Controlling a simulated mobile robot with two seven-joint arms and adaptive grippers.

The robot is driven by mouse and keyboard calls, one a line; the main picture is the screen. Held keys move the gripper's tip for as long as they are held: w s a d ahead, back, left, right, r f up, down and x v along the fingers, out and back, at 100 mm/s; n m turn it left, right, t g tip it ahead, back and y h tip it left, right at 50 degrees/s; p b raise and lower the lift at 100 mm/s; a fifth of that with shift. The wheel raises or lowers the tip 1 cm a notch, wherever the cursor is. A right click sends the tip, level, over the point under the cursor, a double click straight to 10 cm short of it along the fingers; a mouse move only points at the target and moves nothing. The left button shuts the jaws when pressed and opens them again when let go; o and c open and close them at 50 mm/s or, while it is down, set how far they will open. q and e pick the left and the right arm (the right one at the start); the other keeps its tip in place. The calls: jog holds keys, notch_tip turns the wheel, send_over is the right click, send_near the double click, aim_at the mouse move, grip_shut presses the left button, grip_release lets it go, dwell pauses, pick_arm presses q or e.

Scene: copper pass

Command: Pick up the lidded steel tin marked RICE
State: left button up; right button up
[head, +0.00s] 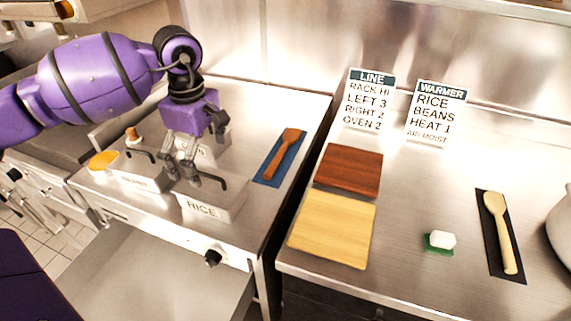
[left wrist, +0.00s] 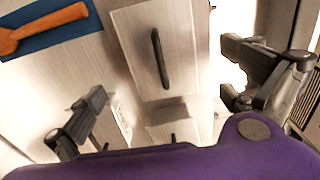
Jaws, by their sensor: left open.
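The lidded steel tin marked RICE (head: 228,204) stands near the front of the left steel counter, its label facing front and a dark bar handle on its lid. In the left wrist view, the tin with the dark handle at top centre appears to be this RICE tin (left wrist: 187,62). My left gripper (head: 182,180) is open and empty, pointing down just left of and above the RICE tin, hiding part of it. Its spread fingers also show in the left wrist view (left wrist: 172,98). My right gripper is not in view.
Another lidded tin (head: 137,182) stands close left of the RICE tin, and a third (head: 218,143) behind, partly hidden by my gripper. A blue mat (head: 267,179) with a wooden spatula (head: 283,152) lies right. Cutting boards (head: 333,228) lie across the counter gap.

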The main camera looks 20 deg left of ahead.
aim_at(207, 175)
pick_arm(q)
jog(key=shift+s+a+f, duration=0.1)
jog(key=shift+s+f, duration=0.05)
jog(key=shift+f, duration=0.35)
jog(key=shift+s+a+f, duration=0.1)
jog(key=shift+s+f, duration=0.05)
jog(key=shift+f, duration=0.35)
jog(key=shift+w+d+f, duration=0.15)
jog(key=shift+f, duration=0.2)
notch_tip(207, 175, down, 5)
jog(key=shift+r+p, duration=0.2)
jog(key=shift+p, duration=0.45)
jog(key=shift+r, duration=0.1)
jog(key=c, duration=1.7)
jog(key=shift+o, duration=0.2)
